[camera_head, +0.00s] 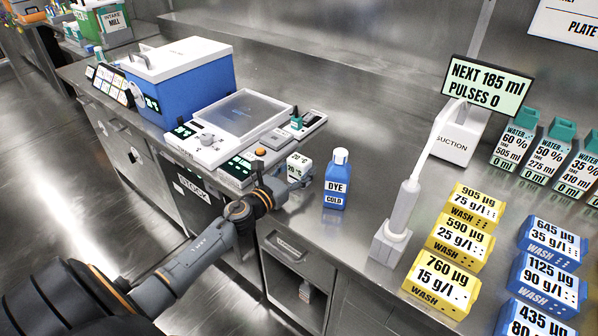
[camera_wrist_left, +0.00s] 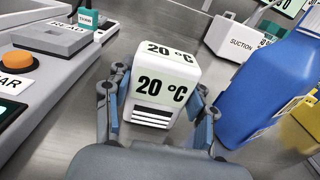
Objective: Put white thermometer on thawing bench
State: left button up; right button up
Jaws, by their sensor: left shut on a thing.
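The white thermometer (camera_wrist_left: 160,82) is a small white block reading "20 °C" on two faces. In the left wrist view it sits between the two fingers of my left gripper (camera_wrist_left: 160,112), which is shut on it. In the head view the thermometer (camera_head: 298,165) shows just left of the blue dye bottle, partly hidden by my left gripper (camera_head: 290,183). I cannot tell whether it touches the counter. No surface in view is labelled as the thawing bench. My right gripper is not in view.
The blue dye bottle (camera_head: 337,180) stands close to the right of my left gripper. A suction unit (camera_head: 452,146) and yellow wash boxes (camera_head: 458,245) stand to the right.

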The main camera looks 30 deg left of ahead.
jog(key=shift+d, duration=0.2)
pick_arm(q)
jog(key=o, duration=1.2)
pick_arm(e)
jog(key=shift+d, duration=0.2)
pick_arm(q)
jog(key=shift+r, duration=0.1)
jog(key=s, duration=0.3)
jog(key=s+b, duration=0.1)
jog(key=s, duration=0.3)
jog(key=s+a, duration=0.1)
jog(key=s, duration=0.2)
jog(key=shift+s+b, duration=0.35)
jog(key=shift+s, duration=0.7)
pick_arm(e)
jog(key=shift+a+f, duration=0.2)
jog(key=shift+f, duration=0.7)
